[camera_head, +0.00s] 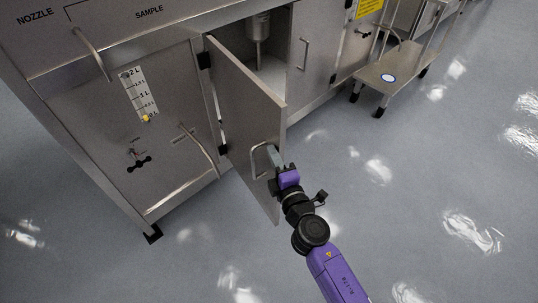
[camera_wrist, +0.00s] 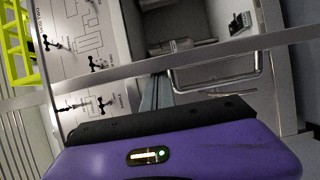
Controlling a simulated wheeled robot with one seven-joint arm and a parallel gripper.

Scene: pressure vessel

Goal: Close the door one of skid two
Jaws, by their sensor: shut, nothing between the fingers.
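The open cabinet door (camera_head: 244,108) is a grey metal panel hinged on its left, swung out from the skid front in the head view. Its bent bar handle (camera_head: 254,162) is on the face toward the lower right and also shows in the wrist view (camera_wrist: 220,87). My gripper (camera_head: 273,154) is shut and empty, with its fingers beside the handle, close to the door's free edge. In the wrist view the fingers (camera_wrist: 156,92) point toward the door just left of the handle. I cannot tell whether they touch the door.
The cabinet opening (camera_head: 268,68) shows a metal vessel (camera_head: 258,27) inside. A closed door with a handle (camera_head: 304,54) is to its right. A gauge panel (camera_head: 135,130) is on the left. A low wheeled cart (camera_head: 388,77) stands at the upper right. The floor (camera_head: 420,180) on the right is clear.

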